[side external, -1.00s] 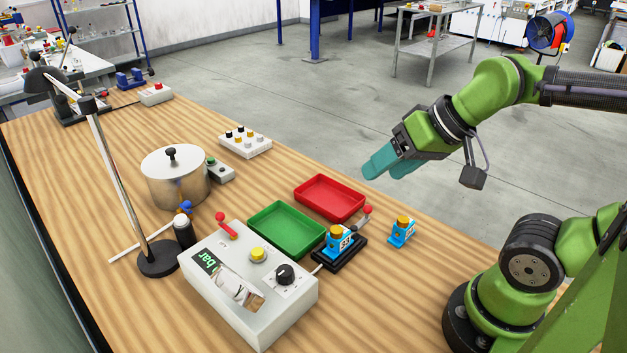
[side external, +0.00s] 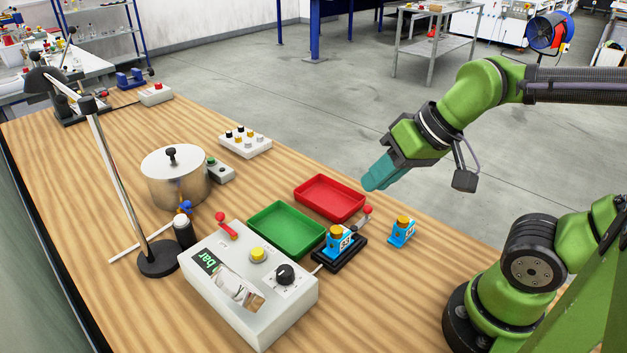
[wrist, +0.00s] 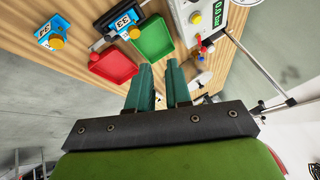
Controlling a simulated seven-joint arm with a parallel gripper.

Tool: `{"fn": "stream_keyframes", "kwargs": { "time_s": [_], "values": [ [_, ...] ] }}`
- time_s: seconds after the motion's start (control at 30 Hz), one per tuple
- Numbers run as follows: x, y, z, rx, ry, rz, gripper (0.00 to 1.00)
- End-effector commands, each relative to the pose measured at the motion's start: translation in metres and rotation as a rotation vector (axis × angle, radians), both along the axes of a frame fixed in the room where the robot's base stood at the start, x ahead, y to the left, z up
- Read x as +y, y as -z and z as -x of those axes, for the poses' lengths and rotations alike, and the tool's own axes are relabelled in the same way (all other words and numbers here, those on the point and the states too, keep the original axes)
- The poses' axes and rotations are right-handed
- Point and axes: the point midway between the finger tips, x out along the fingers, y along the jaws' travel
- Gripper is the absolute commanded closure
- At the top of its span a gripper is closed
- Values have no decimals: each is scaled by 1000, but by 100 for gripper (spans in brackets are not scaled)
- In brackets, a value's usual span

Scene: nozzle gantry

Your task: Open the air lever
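A grey control box (side external: 205,292) stands at the front of the bench. A red-handled lever (side external: 227,226) rises from its far edge; it also shows in the wrist view (wrist: 200,42). The pictures do not label either lever. The box's display (wrist: 219,13) reads 0.0 bar. My gripper (side external: 370,187) hangs in the air to the right of the red tray, touching nothing. In the wrist view its teal fingers (wrist: 160,66) are apart and empty.
A green tray (side external: 262,245) and a red tray (side external: 355,214) lie between box and gripper. A loose blue block (side external: 402,233) stands right of the fixture. A metal pot (side external: 165,192), a black bottle (side external: 184,235) and a lamp stand (side external: 158,262) are left of the box.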

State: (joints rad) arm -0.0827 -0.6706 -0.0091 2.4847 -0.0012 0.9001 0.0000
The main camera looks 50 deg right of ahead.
Motion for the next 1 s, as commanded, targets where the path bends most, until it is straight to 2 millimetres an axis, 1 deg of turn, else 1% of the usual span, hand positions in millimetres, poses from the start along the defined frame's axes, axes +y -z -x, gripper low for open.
{"fn": "stream_keyframes", "kwargs": {
  "time_s": [0.03, 0.1, 0.27, 0.47, 0.63, 0.8, 0.9, 1.0],
  "values": [
    [8, 2, -7, 26, -36, 3, 89],
    [19, 2, -18, 62, -81, 13, 100],
    [48, 4, -50, 158, -143, 39, 100],
    [89, 12, -92, 266, -147, 97, 100],
    [130, 26, -125, 331, -102, 174, 100],
    [172, 40, -156, 353, -1, 259, 100],
    [191, 44, -171, 342, 84, 295, 100],
    [200, 40, -185, 319, 185, 302, 100]
  ]
}}
